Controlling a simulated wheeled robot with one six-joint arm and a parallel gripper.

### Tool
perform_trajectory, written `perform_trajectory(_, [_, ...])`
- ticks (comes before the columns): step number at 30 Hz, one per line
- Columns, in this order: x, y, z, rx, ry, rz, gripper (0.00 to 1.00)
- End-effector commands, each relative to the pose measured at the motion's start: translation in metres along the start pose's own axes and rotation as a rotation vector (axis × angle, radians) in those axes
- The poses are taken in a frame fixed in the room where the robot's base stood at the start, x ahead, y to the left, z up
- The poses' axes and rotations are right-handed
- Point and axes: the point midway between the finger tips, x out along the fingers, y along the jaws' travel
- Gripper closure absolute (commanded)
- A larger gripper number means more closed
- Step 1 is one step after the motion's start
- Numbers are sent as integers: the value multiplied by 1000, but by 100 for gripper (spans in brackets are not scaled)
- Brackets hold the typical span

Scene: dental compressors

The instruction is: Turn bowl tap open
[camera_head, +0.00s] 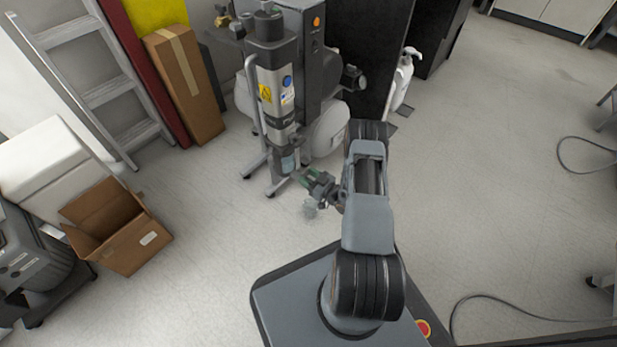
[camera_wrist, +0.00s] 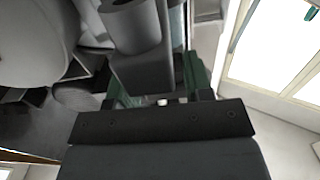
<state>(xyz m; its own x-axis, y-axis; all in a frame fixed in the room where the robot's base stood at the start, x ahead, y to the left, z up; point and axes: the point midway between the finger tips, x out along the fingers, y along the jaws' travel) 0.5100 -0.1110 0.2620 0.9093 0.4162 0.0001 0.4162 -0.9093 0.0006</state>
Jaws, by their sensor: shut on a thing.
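The compressor's upright filter column (camera_head: 275,100) stands beside the grey cabinet, with a clear bluish bowl (camera_head: 287,160) at its lower end. My gripper (camera_head: 303,179) reaches in low at the bowl's right underside, with green fingertips. In the wrist view my gripper (camera_wrist: 158,92) has a green finger on each side of a small pale piece, the bowl tap (camera_wrist: 162,101). It is shut on the tap. The tap is mostly hidden by the fingers and the dark gripper body, and its turn angle cannot be told.
A small clear vessel (camera_head: 310,209) sits on the floor below my gripper. The white tank (camera_head: 328,130) and column feet are close by. An open cardboard box (camera_head: 118,226), a tall carton (camera_head: 185,85) and a ladder (camera_head: 95,85) stand left. The floor at right is mostly clear, with cables.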

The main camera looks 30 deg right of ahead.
Motion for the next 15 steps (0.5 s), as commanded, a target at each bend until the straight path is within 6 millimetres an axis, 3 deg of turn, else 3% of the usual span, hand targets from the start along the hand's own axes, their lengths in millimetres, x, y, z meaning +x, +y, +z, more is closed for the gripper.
perform_trajectory(8, [-1, 1, 0, 1, 0, -41, 77])
perform_trajectory(15, [-1, 5, 0, 0, 0, -199, 77])
